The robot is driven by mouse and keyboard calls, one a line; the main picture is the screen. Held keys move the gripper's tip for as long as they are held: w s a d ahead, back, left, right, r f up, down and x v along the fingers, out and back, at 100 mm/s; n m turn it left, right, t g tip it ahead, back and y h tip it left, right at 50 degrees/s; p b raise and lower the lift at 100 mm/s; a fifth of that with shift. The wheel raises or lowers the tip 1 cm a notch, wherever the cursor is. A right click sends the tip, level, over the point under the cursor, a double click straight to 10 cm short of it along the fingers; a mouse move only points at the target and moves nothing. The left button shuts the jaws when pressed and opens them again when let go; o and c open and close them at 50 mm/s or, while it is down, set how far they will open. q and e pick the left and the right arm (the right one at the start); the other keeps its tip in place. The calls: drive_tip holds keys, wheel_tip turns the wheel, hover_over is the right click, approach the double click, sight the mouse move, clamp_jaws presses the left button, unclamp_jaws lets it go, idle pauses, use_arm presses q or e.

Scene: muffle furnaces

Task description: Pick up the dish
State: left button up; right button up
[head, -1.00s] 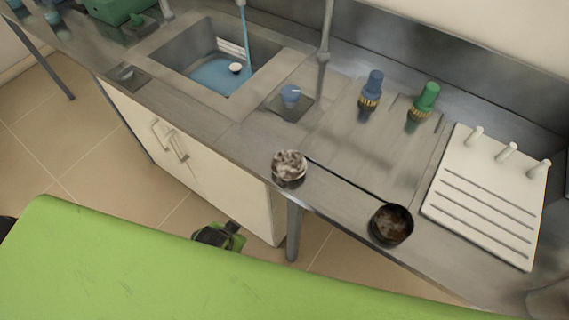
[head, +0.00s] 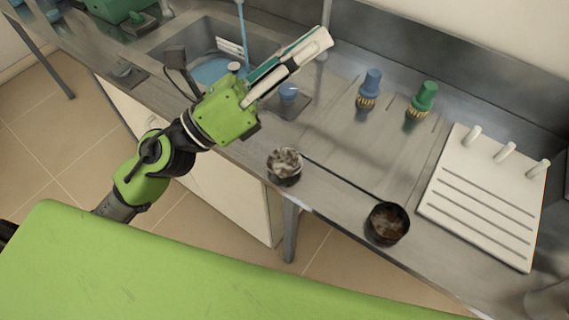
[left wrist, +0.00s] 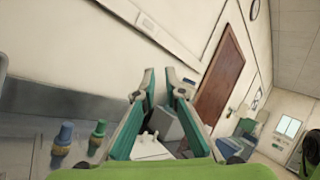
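Two round dishes stand near the front edge of the steel counter. One dish (head: 285,167) holds a mottled grey-white content. The other, a dark dish (head: 387,223) with brownish content, is farther right. A thin dark rod or handle runs between them; I cannot tell which it belongs to. My left gripper (head: 317,40) is raised over the counter, up and left of the dishes, pointing toward the back wall. In the left wrist view its fingers (left wrist: 161,77) are apart with nothing between them. The dishes are not seen there. My right gripper is not in view.
A sink (head: 183,42) with running water is at the back left. A blue-topped brush (head: 369,88) and a green-topped brush (head: 422,99) stand at the back. A white pegged rack (head: 485,200) lies at the right. The counter between brushes and dishes is clear.

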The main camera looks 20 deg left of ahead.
use_arm(q)
drive_tip(key=s+d+f+m+g+y, duration=0.1)
drive_tip(key=s+d+f+m+g, duration=0.2)
drive_tip(key=f+m+g, duration=0.4)
drive_tip(key=s+d+f+m+g+y, duration=0.15)
drive_tip(key=s+f+m+g, duration=0.25)
drive_tip(key=m, duration=0.6)
drive_tip(key=w+a+f+m+y, duration=0.2)
drive_tip(key=a+f+m+y, duration=0.1)
drive_tip(key=a+f+y, duration=0.4)
drive_tip(key=w+a+f+m+y, duration=0.25)
drive_tip(key=a+f+y, duration=0.2)
drive_tip(key=a, duration=0.55)
drive_tip(key=p, duration=0.1)
approach(270, 176)
drive_tip(key=w, duration=0.2)
drive_tip(key=p+x, duration=0.1)
drive_tip(key=x, duration=0.2)
drive_tip(key=d+p+x, duration=0.1)
drive_tip(key=x, duration=0.1)
drive_tip(key=shift+s+d+f+p, duration=0.2)
drive_tip(key=shift+s+f+p, duration=0.05)
drive_tip(key=shift+p, duration=0.1)
drive_tip(key=shift+w+f, duration=0.1)
drive_tip(key=shift+f, duration=0.15)
clamp_jaws()
